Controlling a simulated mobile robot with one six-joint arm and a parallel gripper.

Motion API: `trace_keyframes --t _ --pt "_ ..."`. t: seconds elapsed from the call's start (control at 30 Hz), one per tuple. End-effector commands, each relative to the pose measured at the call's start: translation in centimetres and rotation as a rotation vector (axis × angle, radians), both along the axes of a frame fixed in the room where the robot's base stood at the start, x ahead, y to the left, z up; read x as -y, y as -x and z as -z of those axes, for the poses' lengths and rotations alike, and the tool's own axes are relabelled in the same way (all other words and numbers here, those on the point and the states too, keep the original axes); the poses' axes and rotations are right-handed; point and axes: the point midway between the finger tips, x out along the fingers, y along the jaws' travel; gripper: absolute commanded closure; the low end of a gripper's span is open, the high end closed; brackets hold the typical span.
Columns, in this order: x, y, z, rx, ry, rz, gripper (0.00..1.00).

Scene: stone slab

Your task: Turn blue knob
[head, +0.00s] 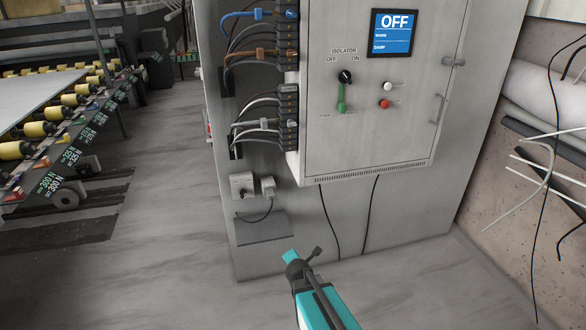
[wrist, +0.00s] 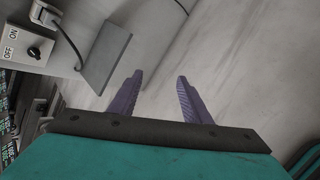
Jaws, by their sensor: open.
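I see no blue knob in either view. A small black knob (head: 243,194) is on a low grey box at the cabinet's side. In the wrist view this knob (wrist: 34,52) shows at the upper left, beside ON and OFF labels. My gripper (wrist: 158,82) is open and empty, its two purple fingers apart over bare floor and touching nothing. In the head view the fingers cannot be made out.
A display (head: 393,34) reads OFF. White (head: 388,85) and red (head: 385,104) buttons sit below it. Cable plugs, some blue (head: 258,14), line the cabinet's left side. A roller conveyor (head: 60,110) stands at left. Loose cables hang at right. Floor before the cabinet is clear.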

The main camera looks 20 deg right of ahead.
Motion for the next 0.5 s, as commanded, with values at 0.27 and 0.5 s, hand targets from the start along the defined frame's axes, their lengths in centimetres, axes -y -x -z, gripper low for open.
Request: trace_keyframes --t 0.27,0.5 --pt "0.2 -6.9 -10.6 0.179 0.17 -0.165 0.56" --pt "0.2 -11.0 -20.1 0.32 0.314 -0.264 0.56"
